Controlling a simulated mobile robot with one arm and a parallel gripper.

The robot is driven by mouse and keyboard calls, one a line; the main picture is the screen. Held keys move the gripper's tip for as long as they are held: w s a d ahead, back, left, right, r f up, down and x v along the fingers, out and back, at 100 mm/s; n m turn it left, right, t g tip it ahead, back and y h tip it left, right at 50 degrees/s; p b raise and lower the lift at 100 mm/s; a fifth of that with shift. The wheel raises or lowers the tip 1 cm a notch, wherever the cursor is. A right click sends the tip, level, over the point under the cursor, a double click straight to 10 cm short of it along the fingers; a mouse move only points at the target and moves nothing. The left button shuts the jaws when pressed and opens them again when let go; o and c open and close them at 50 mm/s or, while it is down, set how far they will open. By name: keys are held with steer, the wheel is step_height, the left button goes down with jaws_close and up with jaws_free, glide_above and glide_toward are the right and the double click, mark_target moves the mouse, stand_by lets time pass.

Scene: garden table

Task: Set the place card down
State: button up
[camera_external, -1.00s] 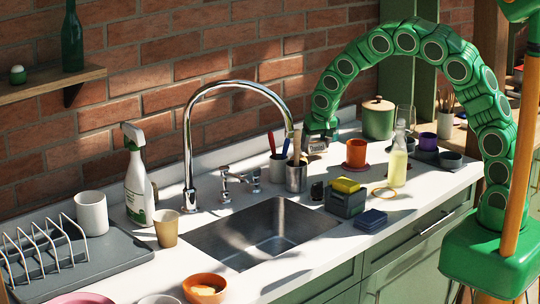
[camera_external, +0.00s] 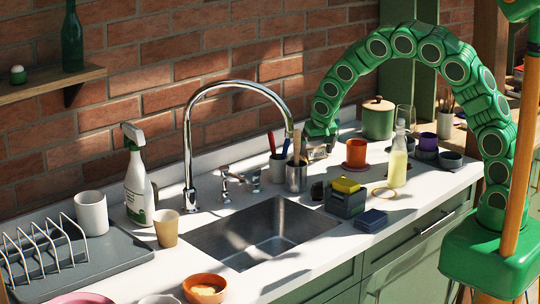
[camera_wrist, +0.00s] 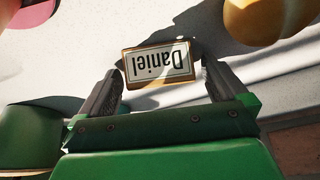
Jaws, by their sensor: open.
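The place card (camera_wrist: 158,65) is a small wood-framed plate with a white face reading "Daniel", upside down in the wrist view. It lies between the tips of my gripper (camera_wrist: 160,72), whose two dark fingers stand apart on either side of it. A narrow gap shows at the right finger; contact at the left one is unclear. In the external view, my gripper (camera_external: 321,140) is low over the back of the white counter (camera_external: 340,222), near the wall. The card is hard to make out there, and its contact with the counter is not clear.
The metal cup with wooden utensils (camera_external: 296,178) stands close left of my gripper. The orange cup (camera_external: 356,152) on a pink saucer stands to its right, with the green canister (camera_external: 378,120) behind. The black-and-yellow box (camera_external: 345,198) is in front. The brick wall is close behind.

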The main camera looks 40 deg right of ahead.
steer(key=v, duration=1.2)
